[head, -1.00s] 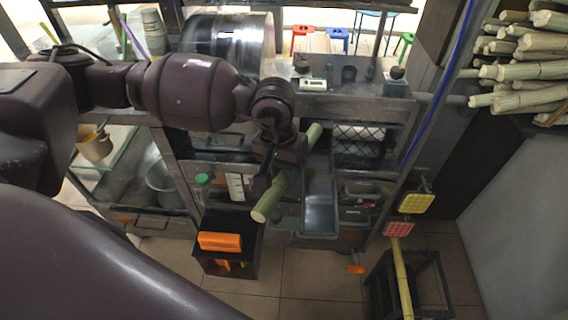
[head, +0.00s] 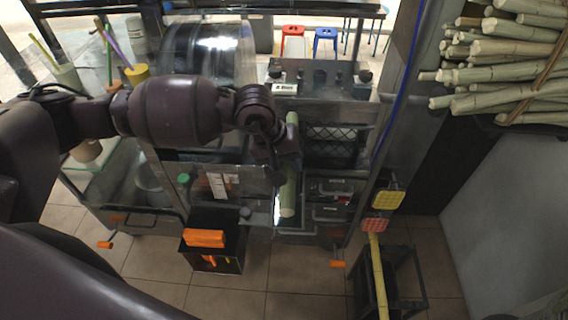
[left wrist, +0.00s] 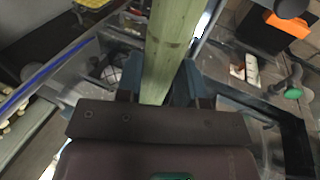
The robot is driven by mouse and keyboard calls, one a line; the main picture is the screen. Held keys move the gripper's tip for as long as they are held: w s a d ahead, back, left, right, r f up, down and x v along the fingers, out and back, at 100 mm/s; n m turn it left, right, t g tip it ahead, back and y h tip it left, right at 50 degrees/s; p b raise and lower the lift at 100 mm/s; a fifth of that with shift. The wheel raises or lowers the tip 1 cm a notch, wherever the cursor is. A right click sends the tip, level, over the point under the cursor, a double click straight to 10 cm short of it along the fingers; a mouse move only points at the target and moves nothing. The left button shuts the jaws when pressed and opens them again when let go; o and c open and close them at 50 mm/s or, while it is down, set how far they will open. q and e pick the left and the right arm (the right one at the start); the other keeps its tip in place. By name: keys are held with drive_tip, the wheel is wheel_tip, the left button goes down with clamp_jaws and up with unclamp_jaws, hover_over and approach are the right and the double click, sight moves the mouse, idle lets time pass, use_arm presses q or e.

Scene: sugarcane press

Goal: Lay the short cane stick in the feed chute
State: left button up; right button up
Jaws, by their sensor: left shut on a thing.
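The short cane stick (head: 288,197) is pale green and points lengthwise toward me in the head view, its near cut end low. My left gripper (head: 284,165) is shut on it around its middle part. In the left wrist view the stick (left wrist: 170,45) runs up between the two fingers (left wrist: 158,90). The feed chute (head: 290,224) is a grey metal trough on the press front. The stick is in line with it and covers most of it from above. I cannot tell whether the stick touches the chute floor. My right gripper is not in view.
A mesh guard (head: 333,140) stands right of the stick. A black box with an orange item (head: 205,238) is on the floor. A cane bundle (head: 510,65) is at upper right. Open floor lies in front.

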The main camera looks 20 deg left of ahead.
use_arm(q)
drive_tip(key=shift+f, duration=0.15)
drive_tip(key=shift+f+b, duration=0.45)
drive_tip(key=shift+f, duration=0.65)
wheel_tip(320, 180, down, 2)
drive_tip(key=shift+f+b, duration=0.1)
drive_tip(key=shift+b, duration=0.3)
wheel_tip(320, 180, down, 3)
drive_tip(key=shift+r+b, duration=0.1)
drive_tip(key=shift+b, duration=0.9)
drive_tip(key=shift+f+b, duration=0.35)
drive_tip(key=shift+f, duration=0.45)
drive_tip(key=o, duration=0.6)
drive_tip(key=shift+c, duration=0.2)
drive_tip(key=o, duration=0.4)
drive_tip(key=shift+o, duration=0.2)
drive_tip(key=shift+d, duration=0.1)
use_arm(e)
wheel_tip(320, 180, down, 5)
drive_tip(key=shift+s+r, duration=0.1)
